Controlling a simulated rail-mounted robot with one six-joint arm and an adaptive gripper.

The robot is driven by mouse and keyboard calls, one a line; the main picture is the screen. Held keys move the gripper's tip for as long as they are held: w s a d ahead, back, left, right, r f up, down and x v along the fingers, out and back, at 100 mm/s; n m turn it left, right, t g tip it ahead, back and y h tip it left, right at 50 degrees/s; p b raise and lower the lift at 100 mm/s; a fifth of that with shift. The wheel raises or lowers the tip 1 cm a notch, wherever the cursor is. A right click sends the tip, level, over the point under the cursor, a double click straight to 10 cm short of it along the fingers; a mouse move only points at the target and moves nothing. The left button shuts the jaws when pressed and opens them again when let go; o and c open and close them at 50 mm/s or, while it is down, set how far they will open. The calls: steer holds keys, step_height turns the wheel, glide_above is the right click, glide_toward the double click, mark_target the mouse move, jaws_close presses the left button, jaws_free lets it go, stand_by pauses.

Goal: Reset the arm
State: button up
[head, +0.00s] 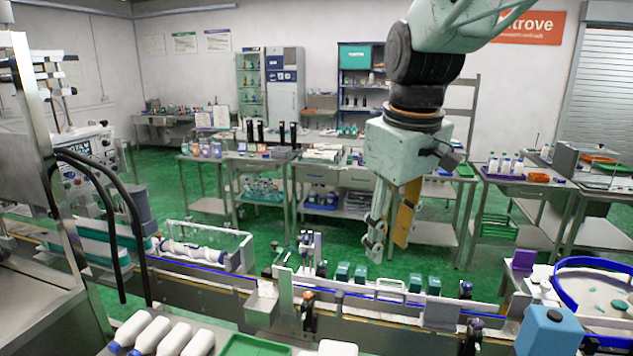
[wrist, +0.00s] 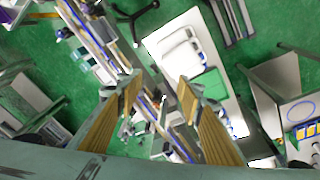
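My gripper (head: 388,244) hangs down from my pale green arm in the head view, right of the middle. It is above the conveyor line (head: 205,278) and apart from it. In the wrist view, my gripper (wrist: 159,88) shows two fingers with tan ribbed pads set well apart. It is open and nothing is between the fingers. The conveyor line and the floor show far below them. The upper part of my arm is cut off by the top of the head view.
Several white bottles (head: 150,335) and a green tray (head: 255,346) are at the front left. Small dark green boxes (head: 341,272) stand along the conveyor. A blue container (head: 543,331) and a blue ring-shaped rim (head: 572,262) are at the right. Green floor (head: 430,262) lies clear behind the line.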

steer(key=s+d+f+m+t+b, duration=0.1)
steer(key=s+d+m, duration=0.2)
steer(key=s, duration=1.1)
steer(key=s+d+f+m+t, duration=0.1)
steer(key=s+d+m, duration=0.3)
steer(key=s, duration=1.1)
steer(key=shift+d+b, duration=0.15)
steer(key=shift+b, duration=0.25)
